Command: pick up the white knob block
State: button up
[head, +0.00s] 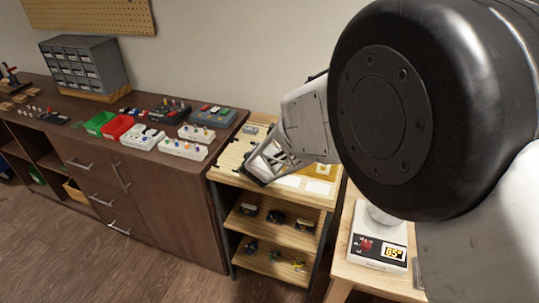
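Several pale blocks with small coloured knobs on top sit on the dark brown counter: one at its front edge (183,149), one behind it (197,133), and a white one to the left (146,138). I cannot tell which is the white knob block the task names. My gripper (257,174) hangs over the left part of a light wooden stand, to the right of these blocks and apart from them. Its fingers are small and partly hidden by its own frame, so I cannot tell whether they are open or hold anything.
Green (99,123) and red (117,127) bins and dark knobbed boxes (168,110) crowd around the pale blocks. A grey drawer cabinet (82,65) stands behind. The wooden stand (227,162) has shelves below.

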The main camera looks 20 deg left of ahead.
jog(key=shift+c, duration=0.3)
jog(key=c, duration=1)
jog(key=shift+r, duration=0.1)
jog(key=shift+r, duration=0.55)
jog(key=shift+s+d+r, duration=0.1)
jog(key=shift+s+r, duration=0.05)
jog(key=shift+r, duration=0.4)
jog(key=shift+s+d+r, duration=0.1)
jog(key=shift+s+r, duration=0.05)
jog(key=shift+r, duration=0.4)
jog(key=s+d, duration=0.2)
jog(key=s, duration=0.2)
jog(key=s+d+r, duration=0.1)
jog(key=s+d, duration=0.2)
jog(key=s, duration=0.1)
jog(key=s+d, duration=0.3)
jog(key=s, duration=0.1)
jog(key=shift+s+d+r, duration=0.15)
jog(key=shift+s+r, duration=0.05)
jog(key=shift+s, duration=0.2)
